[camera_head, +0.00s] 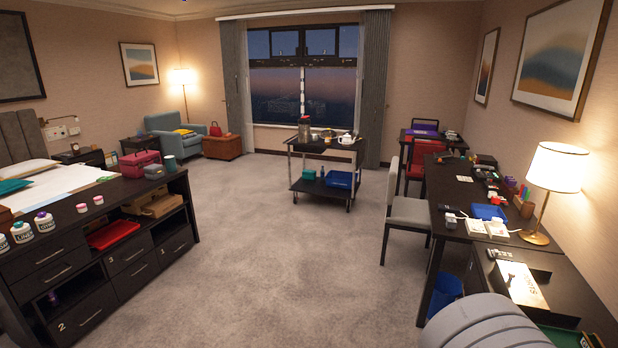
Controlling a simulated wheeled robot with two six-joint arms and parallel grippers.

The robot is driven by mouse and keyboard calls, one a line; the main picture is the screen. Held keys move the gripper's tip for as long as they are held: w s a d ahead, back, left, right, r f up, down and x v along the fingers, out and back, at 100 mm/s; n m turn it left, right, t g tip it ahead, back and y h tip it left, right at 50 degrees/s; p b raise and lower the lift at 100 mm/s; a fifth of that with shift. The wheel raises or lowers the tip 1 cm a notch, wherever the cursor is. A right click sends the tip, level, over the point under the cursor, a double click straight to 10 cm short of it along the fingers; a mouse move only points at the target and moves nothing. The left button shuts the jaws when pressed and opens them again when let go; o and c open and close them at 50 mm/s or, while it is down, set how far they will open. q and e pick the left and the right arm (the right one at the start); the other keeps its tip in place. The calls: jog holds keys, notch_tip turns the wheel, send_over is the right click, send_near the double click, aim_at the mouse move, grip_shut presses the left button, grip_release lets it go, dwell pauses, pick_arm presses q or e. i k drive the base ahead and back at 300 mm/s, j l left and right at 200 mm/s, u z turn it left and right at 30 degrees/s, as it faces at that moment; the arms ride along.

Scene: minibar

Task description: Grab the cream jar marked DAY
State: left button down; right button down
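Two small pink-and-white jars stand apart on the dark cabinet top at the left, one jar (82,208) nearer and the other jar (98,200) a little farther back. Their markings are too small to read, so I cannot tell which one, if either, says DAY. Neither of my grippers is in view.
Several white bottles (44,223) with coloured lids stand left of the jars. The dark cabinet (62,270) has drawers and open shelves, one with a red tray (112,235). Open carpet (280,260) lies between it and the desk (455,226). A trolley (325,152) stands toward the window.

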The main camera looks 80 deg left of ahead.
aim_at(82, 207)
jog(key=l+u, duration=0.1)
jog(key=u, duration=4.15)
jog(key=i+u, duration=0.45)
jog(key=i, duration=2.6)
jog(key=i+z, duration=0.2)
jog(key=i, duration=0.3)
jog(key=i+j+z, duration=0.25)
jog(key=i, duration=0.25)
jog(key=i+j+z, duration=0.2)
jog(key=i, duration=0.3)
jog(key=i+j+z, duration=0.2)
jog(key=i+j, duration=0.15)
jog(key=i, duration=0.15)
